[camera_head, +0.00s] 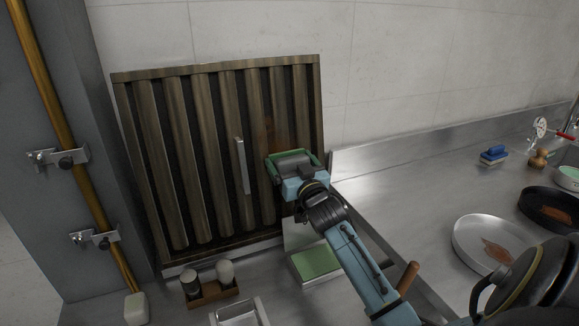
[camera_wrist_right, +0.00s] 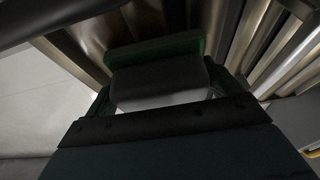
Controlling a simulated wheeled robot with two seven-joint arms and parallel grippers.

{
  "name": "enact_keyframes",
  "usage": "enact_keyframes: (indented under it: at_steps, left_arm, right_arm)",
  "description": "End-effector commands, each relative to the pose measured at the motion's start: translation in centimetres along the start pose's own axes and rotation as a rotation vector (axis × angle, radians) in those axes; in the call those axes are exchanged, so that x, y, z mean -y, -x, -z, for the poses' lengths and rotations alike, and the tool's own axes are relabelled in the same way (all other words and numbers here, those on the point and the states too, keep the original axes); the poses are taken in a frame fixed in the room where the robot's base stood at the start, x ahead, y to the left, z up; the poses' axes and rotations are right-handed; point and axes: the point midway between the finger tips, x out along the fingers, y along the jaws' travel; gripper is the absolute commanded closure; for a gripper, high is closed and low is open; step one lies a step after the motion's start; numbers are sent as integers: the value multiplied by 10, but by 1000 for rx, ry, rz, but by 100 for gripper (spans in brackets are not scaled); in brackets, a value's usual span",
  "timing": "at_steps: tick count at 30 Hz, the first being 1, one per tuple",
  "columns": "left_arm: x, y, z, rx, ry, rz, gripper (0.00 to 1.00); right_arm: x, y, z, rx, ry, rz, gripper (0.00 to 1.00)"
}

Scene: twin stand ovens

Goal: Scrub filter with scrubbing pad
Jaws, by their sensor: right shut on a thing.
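The filter (camera_head: 203,150) is a large square metal baffle panel with vertical slats and an upright handle (camera_head: 243,165). It leans against the tiled wall on the left side of the counter. A brownish stain (camera_head: 270,135) shows on its right part. My right gripper (camera_head: 293,165) is shut on the green scrubbing pad (camera_head: 272,170) at the filter's right half. The pad is at the slats, right of the handle; I cannot tell if it touches them. In the right wrist view the pad's green edge (camera_wrist_right: 155,50) shows between the fingers, with the slats behind. My left gripper is not in view.
A tray with a green top (camera_head: 316,262), a shaker rack (camera_head: 212,294) and a metal container (camera_head: 240,313) stand below the filter. A plate (camera_head: 470,240), a black pan (camera_head: 535,205) and a blue brush (camera_head: 494,153) lie right. The counter behind the plate is clear.

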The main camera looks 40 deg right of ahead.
Motion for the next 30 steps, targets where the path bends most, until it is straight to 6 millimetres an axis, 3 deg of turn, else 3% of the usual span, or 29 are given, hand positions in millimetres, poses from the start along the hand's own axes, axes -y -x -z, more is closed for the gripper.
enact_keyframes:
  at_steps: [14,24,30]
  left_arm:
    - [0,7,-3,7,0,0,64]
    - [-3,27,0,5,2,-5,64]
    - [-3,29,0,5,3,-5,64]
  right_arm:
    - [-2,-4,8,-4,-2,0,35]
    - [-2,-15,31,-4,-2,0,35]
    - [-2,-17,32,-4,-2,0,35]
